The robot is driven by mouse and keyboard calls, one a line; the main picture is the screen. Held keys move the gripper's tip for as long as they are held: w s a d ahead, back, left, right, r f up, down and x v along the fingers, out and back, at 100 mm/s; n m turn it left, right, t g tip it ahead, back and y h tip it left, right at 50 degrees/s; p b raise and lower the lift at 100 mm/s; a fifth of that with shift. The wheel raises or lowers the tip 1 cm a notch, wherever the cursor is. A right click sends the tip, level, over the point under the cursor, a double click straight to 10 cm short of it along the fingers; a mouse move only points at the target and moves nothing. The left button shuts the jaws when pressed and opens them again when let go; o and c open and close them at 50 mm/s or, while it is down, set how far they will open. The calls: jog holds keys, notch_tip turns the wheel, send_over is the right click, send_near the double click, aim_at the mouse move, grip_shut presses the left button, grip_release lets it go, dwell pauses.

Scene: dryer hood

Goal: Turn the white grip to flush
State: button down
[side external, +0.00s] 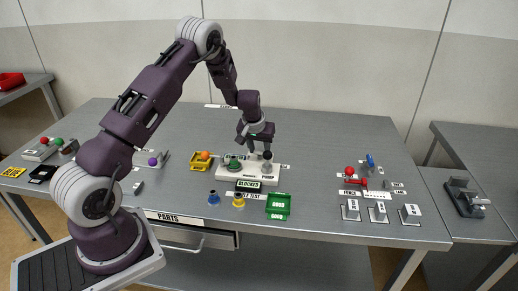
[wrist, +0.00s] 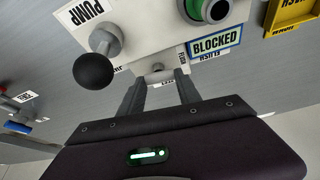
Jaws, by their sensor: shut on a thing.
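The white grip (wrist: 157,68) is a small pale knob at the edge of the white unit (wrist: 150,25) in the wrist view. My gripper (wrist: 160,79) has its two grey fingers on either side of the grip and is shut on it. A small FLUSH label (wrist: 181,55) is just right of the fingertips. In the side view my gripper (side external: 260,153) points down at the back of the white unit (side external: 226,175). The grip itself is too small to make out there, and its exact angle is unclear.
A black-ball lever (wrist: 94,70) by the PUMP label stands left of my fingers. A BLOCKED sign (wrist: 215,42) and a green round part (wrist: 212,9) are to the right. A yellow tray (side external: 201,162) and a green GOOD tray (side external: 278,206) are nearby.

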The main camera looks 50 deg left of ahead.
aim_at(259, 162)
jog(key=shift+n, duration=0.7)
jog(key=shift+g, duration=0.3)
jog(key=c, duration=0.8)
grip_release()
jog(key=shift+c, duration=0.2)
jog(key=v, duration=0.7)
jog(key=shift+d, duration=0.15)
